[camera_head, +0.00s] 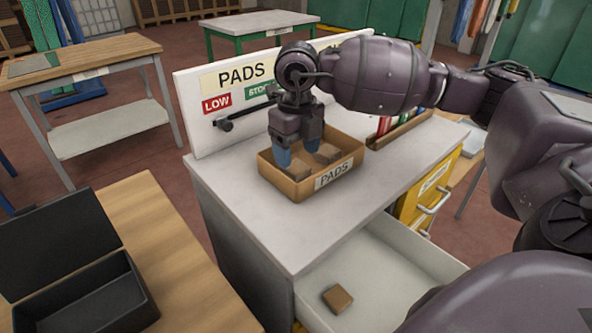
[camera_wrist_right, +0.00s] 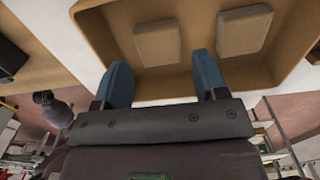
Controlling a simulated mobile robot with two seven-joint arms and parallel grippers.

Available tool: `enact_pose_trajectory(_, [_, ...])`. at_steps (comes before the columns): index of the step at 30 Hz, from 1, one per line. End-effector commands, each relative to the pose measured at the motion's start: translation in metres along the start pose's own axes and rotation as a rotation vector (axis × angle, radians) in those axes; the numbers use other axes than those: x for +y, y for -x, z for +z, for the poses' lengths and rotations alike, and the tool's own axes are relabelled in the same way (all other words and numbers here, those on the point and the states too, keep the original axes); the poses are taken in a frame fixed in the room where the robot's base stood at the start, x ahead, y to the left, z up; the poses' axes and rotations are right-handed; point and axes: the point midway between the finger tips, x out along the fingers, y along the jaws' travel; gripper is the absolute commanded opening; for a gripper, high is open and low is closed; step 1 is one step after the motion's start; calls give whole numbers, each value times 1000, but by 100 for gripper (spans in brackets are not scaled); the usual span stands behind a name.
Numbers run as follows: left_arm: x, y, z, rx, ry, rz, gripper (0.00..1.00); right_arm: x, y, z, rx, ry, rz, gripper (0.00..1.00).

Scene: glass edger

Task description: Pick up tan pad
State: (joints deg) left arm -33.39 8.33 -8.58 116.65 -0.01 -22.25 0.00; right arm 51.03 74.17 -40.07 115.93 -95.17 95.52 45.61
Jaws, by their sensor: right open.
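The tan pads sit in an open cardboard box labelled PADS (camera_head: 337,174) on the white top of a cabinet. In the head view one pad (camera_head: 328,154) shows beside my right gripper (camera_head: 298,150); the fingers partly hide the box's inside. The right wrist view shows two pads, one at the left (camera_wrist_right: 158,43) and one at the right (camera_wrist_right: 244,29), lying apart on the box floor. My right gripper (camera_wrist_right: 163,78) is open, its blue fingers pointing down at the box, with nothing between them. Another tan pad (camera_head: 337,298) lies in the open white drawer. My left gripper is out of view.
A white board marked PADS and LOW (camera_head: 217,103) stands behind the box. A holder with coloured items (camera_head: 402,125) is right of it. A black open case (camera_head: 98,292) sits on the wooden table at lower left. The cabinet top before the box is clear.

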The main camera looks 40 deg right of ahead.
Motion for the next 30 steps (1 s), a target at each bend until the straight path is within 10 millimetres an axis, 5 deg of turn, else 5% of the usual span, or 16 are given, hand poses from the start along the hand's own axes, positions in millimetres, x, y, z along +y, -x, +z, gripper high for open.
enact_pose_trajectory(6, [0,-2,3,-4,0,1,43,2,-32,0,4,0,1,66])
enact_pose_trajectory(14, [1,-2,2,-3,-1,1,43,2,-36,0,0,0,0,66])
enact_pose_trajectory(22, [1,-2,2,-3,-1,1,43,2,-36,0,1,0,0,30])
enact_pose_trajectory(30, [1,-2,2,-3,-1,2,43,2,-36,0,1,0,0,30])
